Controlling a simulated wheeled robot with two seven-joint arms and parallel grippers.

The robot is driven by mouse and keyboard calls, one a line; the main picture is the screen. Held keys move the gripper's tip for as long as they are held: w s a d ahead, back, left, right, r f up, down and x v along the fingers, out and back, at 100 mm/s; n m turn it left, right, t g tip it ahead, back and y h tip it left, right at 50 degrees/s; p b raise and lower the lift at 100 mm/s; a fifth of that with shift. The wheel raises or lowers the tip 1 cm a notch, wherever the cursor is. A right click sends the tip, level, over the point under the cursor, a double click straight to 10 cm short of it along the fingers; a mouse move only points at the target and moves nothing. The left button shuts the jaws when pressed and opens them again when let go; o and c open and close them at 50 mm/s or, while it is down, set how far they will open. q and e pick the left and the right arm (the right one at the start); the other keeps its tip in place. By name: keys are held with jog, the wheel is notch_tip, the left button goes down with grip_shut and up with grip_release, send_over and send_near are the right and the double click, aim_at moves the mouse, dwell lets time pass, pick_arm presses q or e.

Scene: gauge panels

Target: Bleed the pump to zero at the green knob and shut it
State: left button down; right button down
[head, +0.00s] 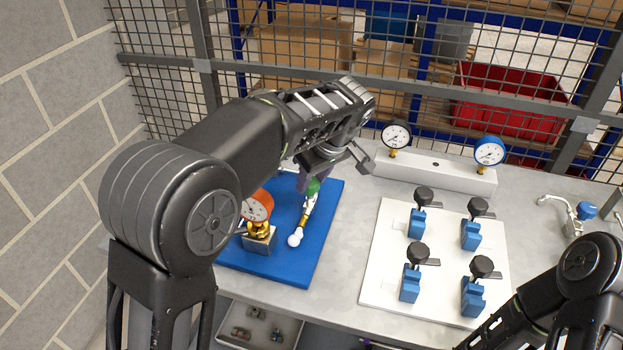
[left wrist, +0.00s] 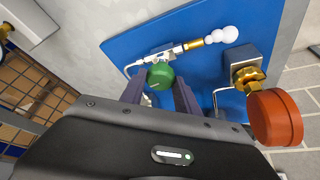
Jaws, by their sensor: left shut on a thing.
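The green knob (head: 313,187) sits on the small pump (head: 308,206) on a blue board (head: 325,225). My left gripper (head: 308,182) reaches down from above and is shut on the knob. In the left wrist view its two dark fingers flank the green knob (left wrist: 160,76). The pump's white handle (head: 295,239) points toward the front of the board. An orange-rimmed gauge (head: 257,206) stands beside the pump on a metal block with a brass fitting; its reading is too small to tell. My right arm shows at the lower right, but its gripper is out of view.
A white plate (head: 385,270) with several blue valves with black knobs lies right of the board. Behind it a grey manifold (head: 435,172) carries a black gauge (head: 397,135) and a blue gauge (head: 489,151). A wire mesh fence (head: 300,60) closes the back.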

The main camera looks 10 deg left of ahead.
pick_arm(q)
jog(key=shift+w+d+n+g+y+p, duration=0.1)
jog(key=shift+n+g+y+p, duration=0.4)
jog(key=shift+n, duration=1.7)
jog(key=shift+g, duration=0.3)
jog(key=c, duration=0.9)
grip_release()
jog(key=shift+r, duration=0.1)
